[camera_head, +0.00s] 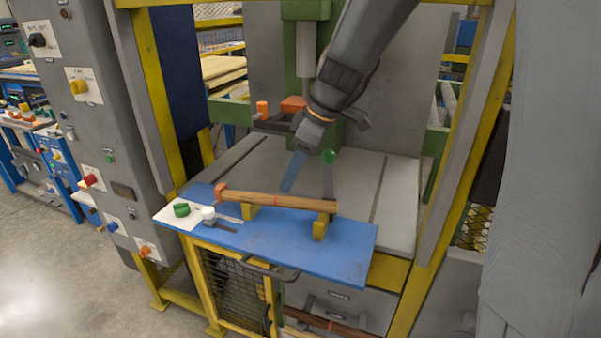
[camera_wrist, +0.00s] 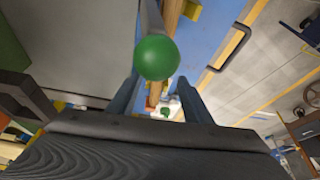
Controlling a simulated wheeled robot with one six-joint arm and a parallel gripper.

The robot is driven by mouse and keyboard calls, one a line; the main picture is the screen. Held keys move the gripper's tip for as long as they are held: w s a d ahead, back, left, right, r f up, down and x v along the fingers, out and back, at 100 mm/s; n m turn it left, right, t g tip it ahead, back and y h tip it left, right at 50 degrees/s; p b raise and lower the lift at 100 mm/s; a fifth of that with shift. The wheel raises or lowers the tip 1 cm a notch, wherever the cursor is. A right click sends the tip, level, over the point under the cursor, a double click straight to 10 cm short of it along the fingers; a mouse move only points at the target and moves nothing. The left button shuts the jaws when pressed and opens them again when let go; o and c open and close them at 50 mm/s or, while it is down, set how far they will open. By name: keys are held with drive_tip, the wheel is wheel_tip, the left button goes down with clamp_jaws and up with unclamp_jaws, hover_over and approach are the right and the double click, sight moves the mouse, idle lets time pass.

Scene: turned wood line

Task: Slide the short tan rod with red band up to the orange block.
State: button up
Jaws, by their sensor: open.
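The tan rod with a red band (camera_head: 300,202) lies on two yellow supports above a blue board. Part of it shows in the wrist view (camera_wrist: 172,18), partly hidden behind a green ball. The orange block (camera_head: 221,190) is at the rod's left end; I see no clear gap, but cannot tell whether they touch. My gripper (camera_head: 289,184) is open and points down by the rod's far side, near its middle. In the wrist view my two blue fingers (camera_wrist: 158,98) stand apart, with nothing gripped between them.
A grey lever with a green ball (camera_head: 328,157) stands right of my gripper, close before the wrist camera (camera_wrist: 157,57). A white plate with a green button (camera_head: 181,209) is at the blue board's (camera_head: 345,243) left. Yellow posts flank the bay. Another banded rod (camera_head: 345,330) lies below.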

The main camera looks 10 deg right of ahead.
sight(281, 197)
idle(0.3)
drive_tip(key=shift+p+x, duration=0.85)
drive_tip(key=shift+x, duration=3)
clamp_jaws()
unclamp_jaws()
drive_tip(key=shift+b+v, duration=0.8)
drive_tip(key=shift+v, duration=3.1)
